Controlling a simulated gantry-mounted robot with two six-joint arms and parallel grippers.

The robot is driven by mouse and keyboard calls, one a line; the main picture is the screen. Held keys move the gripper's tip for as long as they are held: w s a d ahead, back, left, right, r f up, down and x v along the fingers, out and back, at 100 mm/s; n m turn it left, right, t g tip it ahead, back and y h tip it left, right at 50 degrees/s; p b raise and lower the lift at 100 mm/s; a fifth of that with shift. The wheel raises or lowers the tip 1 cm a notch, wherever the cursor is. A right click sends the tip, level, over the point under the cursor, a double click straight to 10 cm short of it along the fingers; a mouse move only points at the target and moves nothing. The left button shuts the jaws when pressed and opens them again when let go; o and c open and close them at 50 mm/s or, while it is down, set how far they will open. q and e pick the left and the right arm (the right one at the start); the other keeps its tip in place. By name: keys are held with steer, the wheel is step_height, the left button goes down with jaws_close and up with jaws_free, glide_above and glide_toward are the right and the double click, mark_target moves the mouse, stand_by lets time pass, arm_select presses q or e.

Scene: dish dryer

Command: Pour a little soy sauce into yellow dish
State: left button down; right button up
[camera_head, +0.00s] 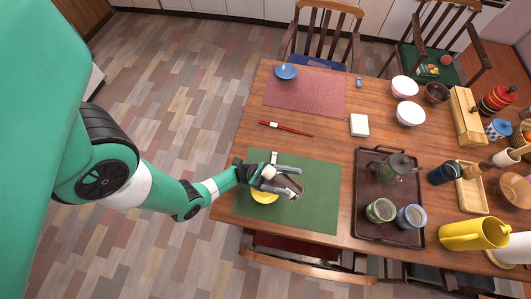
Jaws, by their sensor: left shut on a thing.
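The yellow dish (264,197) sits on the green placemat near the table's left front edge, partly covered by my left gripper. My left gripper (284,179) is just above and beside the dish. It is shut on a small dark, brownish container (291,187), apparently the soy sauce bottle, which looks tilted. The fingers and wrist hide part of it, and I cannot see whether any sauce is flowing. My right gripper is not in view.
A dark tray (372,222) with cups and a glass pot stands to the right. A yellow pitcher (470,235) is at the lower right. Red chopsticks (288,129) and a blue dish (286,72) lie farther back.

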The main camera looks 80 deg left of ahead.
mark_target(286, 185)
arm_select(q)
steer(key=shift+r, duration=0.35)
stand_by(0.5)
steer(key=shift+g+y, duration=0.7)
steer(key=shift+y, duration=0.1)
step_height(286, 185, down, 4)
steer(key=shift+w+f+b, duration=0.1)
steer(key=shift+w+b, duration=0.05)
steer(key=shift+b, duration=0.6)
steer(key=shift+d, duration=0.1)
steer(key=shift+f+g, duration=0.4)
steer(key=shift+g, duration=0.1)
steer(key=w+d+f+g+y+p, duration=0.2)
steer(key=w+f+g+y+p, duration=0.1)
steer(key=f+g+y+p, duration=0.2)
steer(key=g+p, duration=0.2)
steer(key=p, duration=0.1)
steer(key=shift+w+d+f+y, duration=0.15)
steer(key=shift+w+d+y, duration=0.25)
